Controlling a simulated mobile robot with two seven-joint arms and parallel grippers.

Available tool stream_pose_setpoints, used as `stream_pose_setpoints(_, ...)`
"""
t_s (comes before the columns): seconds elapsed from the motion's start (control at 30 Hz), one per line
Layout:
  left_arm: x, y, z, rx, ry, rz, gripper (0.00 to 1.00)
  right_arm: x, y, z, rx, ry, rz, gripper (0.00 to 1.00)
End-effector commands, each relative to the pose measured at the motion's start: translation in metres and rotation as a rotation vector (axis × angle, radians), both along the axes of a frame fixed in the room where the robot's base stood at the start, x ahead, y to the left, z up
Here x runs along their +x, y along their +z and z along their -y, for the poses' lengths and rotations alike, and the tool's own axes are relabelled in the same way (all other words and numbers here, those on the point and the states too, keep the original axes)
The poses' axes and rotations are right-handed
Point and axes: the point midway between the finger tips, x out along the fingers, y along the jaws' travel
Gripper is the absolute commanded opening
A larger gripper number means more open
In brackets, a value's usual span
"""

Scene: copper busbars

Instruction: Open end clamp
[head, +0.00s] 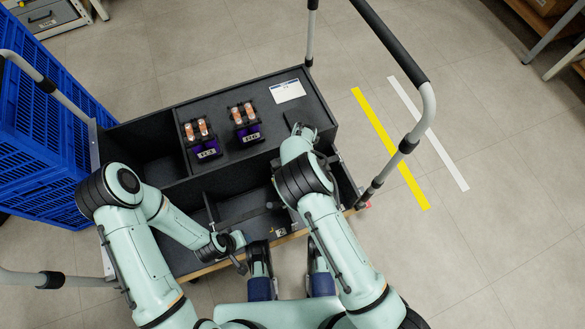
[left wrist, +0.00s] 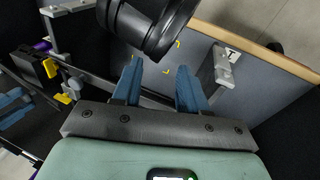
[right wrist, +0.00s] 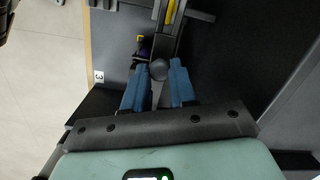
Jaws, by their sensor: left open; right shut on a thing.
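My right gripper (right wrist: 158,82) is shut on a narrow grey part of a clamp-like fixture. A round dark knob (right wrist: 159,70) shows at its fingertips, and a long grey bar with a yellow strip (right wrist: 170,12) runs away from it. I cannot tell for sure whether this fixture is the end clamp or whether its lever is raised. In the head view my right arm hides that gripper. My left gripper (left wrist: 161,75) is open and empty over the front compartment.
A dark cart (head: 155,135) has several compartments. A grey metal bracket (left wrist: 222,68) is right of my left fingers. Blue crates (head: 35,140) stand at left.

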Motion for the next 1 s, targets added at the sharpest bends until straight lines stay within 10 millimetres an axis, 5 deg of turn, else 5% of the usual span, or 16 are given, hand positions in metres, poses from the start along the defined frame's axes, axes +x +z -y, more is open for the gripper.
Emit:
stream_pose_setpoints(0.5, 0.022, -0.018, -0.011, 0.028, 0.024, 0.055, 0.43, 0.014, 0.062, 0.039, 0.347, -0.004, -0.106, 0.0)
stream_pose_setpoints(0.77, 0.039, -0.027, -0.02, 0.051, 0.042, 0.101, 0.43, 0.017, 0.076, 0.05, 0.438, 0.0, -0.139, 0.0)
stream_pose_setpoints(1.0, 0.035, -0.031, -0.021, 0.051, 0.042, 0.086, 0.43, 0.018, 0.08, 0.053, 0.462, 0.001, -0.149, 0.0)
